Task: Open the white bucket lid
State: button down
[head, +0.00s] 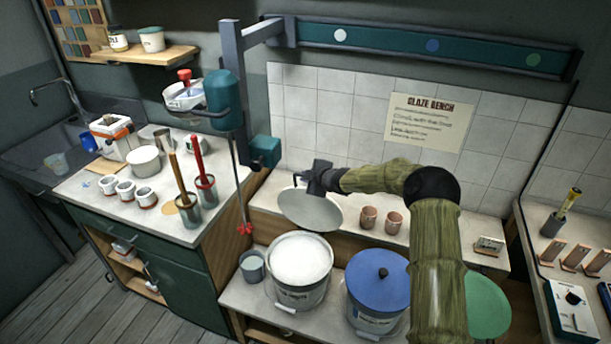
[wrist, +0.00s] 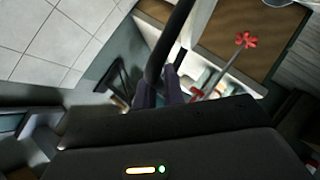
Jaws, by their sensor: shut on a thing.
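The white bucket (head: 303,296) stands on the low bench, its top open and full of white material up near the rim. A pale grey-white round lid (head: 312,213) hangs tilted in the air above and behind the bucket, apart from it. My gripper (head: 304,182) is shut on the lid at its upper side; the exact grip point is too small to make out. In the wrist view my fingers (wrist: 160,90) close on a dark, thin curved edge, which seems to be the lid seen side-on.
A blue-lidded bucket (head: 378,276) stands right of the white one, and a green lid (head: 487,305) is beyond my arm. A mixer with a red paddle (head: 244,229) hangs left of the lid. Two clay cups (head: 368,218) stand on the ledge behind. A small grey pail (head: 252,267) is at left.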

jog(key=shift+d+f, duration=0.2)
jog(key=shift+f, duration=0.05)
jog(key=shift+s+a, duration=0.1)
jog(key=c, duration=1.5)
grip_release()
jog(key=shift+a, duration=0.15)
jog(key=shift+s+a+r, duration=0.1)
jog(key=shift+a, duration=0.05)
jog(key=shift+r, duration=0.1)
jog(key=b+v, duration=0.3)
jog(key=v, duration=1.4)
jog(key=shift+s, duration=0.1)
